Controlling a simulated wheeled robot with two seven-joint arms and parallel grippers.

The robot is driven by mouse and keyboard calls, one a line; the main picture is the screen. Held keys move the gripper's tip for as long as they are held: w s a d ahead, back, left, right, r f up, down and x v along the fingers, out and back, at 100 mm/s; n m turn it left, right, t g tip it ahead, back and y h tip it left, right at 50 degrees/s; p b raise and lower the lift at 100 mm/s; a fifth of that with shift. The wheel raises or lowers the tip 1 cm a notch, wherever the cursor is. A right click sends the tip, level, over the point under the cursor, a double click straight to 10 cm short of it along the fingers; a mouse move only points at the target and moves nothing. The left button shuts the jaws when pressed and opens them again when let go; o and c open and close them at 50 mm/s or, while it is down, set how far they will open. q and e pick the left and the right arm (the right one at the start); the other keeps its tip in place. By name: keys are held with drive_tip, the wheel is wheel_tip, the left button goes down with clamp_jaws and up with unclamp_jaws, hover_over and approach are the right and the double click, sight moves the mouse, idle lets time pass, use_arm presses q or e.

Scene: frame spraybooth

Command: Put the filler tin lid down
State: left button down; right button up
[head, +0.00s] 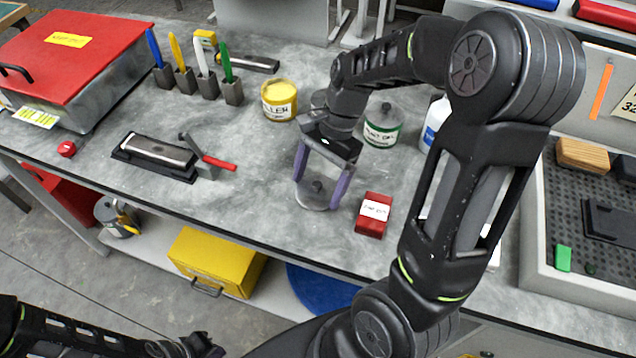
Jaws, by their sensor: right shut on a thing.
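The filler tin (279,101) is yellow with a label and stands towards the back of the grey bench, left of my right forearm. The filler tin lid (314,201) is a grey disc with a small knob, near the bench's front edge. My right gripper (322,189) points down with its purple fingers on either side of the lid, shut on it. The lid is level, at or just above the bench top; I cannot tell if it touches. My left gripper (192,346) is low at the bottom left, away from the bench, its fingers unclear.
A red box (374,214) lies just right of the lid. A white-and-green tin (382,127) stands behind it. A sharpening block (155,152) and a red-handled tool (215,161) lie to the left. The bench (255,180) is clear between tool and lid.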

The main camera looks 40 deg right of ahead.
drive_tip(key=shift+f, duration=0.45)
drive_tip(key=shift+f, duration=0.15)
drive_tip(key=o, duration=1.2)
drive_tip(key=b+v, duration=0.1)
drive_tip(key=v, duration=1.1)
